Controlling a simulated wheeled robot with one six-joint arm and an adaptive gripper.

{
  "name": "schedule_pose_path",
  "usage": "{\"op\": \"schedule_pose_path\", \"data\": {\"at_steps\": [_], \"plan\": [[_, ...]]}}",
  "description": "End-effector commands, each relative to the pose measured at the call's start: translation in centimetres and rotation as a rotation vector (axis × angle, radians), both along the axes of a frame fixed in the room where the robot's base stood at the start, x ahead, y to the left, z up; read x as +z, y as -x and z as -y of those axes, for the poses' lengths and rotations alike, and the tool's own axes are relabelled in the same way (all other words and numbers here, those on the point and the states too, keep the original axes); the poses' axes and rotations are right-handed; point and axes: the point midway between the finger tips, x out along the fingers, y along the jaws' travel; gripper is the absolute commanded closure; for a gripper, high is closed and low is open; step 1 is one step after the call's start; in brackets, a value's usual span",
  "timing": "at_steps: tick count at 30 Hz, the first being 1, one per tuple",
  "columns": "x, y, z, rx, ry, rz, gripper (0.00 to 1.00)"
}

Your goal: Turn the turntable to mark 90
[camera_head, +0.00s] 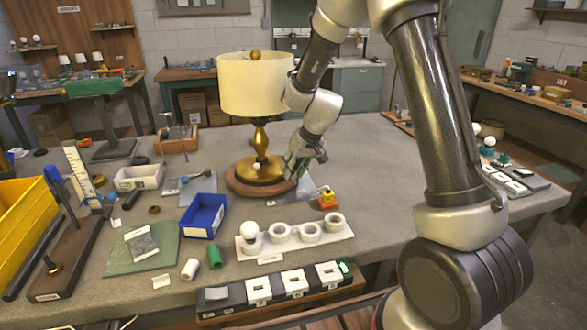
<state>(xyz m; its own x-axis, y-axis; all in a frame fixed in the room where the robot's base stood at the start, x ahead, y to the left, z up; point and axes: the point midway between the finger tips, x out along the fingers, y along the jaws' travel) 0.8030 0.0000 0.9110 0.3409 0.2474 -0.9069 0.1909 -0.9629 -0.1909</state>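The turntable (240,185) is a round brown disc on the grey workbench, near its middle. A lamp stands upright on it, with a gold base and stem (260,145) and a cream shade (255,85). My gripper (296,170) points down at the right side of the turntable, beside the lamp base. It overlaps the disc's right rim in the picture; I cannot tell whether it touches. Its fingers are small and partly merged with the background, so their opening is unclear. The turntable's marks are too small to read.
A white holder (295,240) with rings and a bulb, a blue bin (203,216) and a red-yellow block (327,199) lie in front of the turntable. A white bin (139,177) stands left. The bench right of my gripper is mostly clear.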

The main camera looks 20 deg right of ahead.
Motion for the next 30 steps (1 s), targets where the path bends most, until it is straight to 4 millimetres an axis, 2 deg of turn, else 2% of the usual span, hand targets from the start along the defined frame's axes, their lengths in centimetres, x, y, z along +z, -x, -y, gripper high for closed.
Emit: {"op": "schedule_pose_path", "data": {"at_steps": [1,3,4,17,30], "plan": [[0.0,0.0,0.0,0.0,0.0,0.0,0.84],[0.0,0.0,0.0,0.0,0.0,0.0,0.97],[0.0,0.0,0.0,0.0,0.0,0.0,1.0],[0.0,-0.2,0.3,0.021,0.0,-0.001,1.0],[0.0,-1.9,1.6,0.189,-0.002,0.0,1.0]]}}
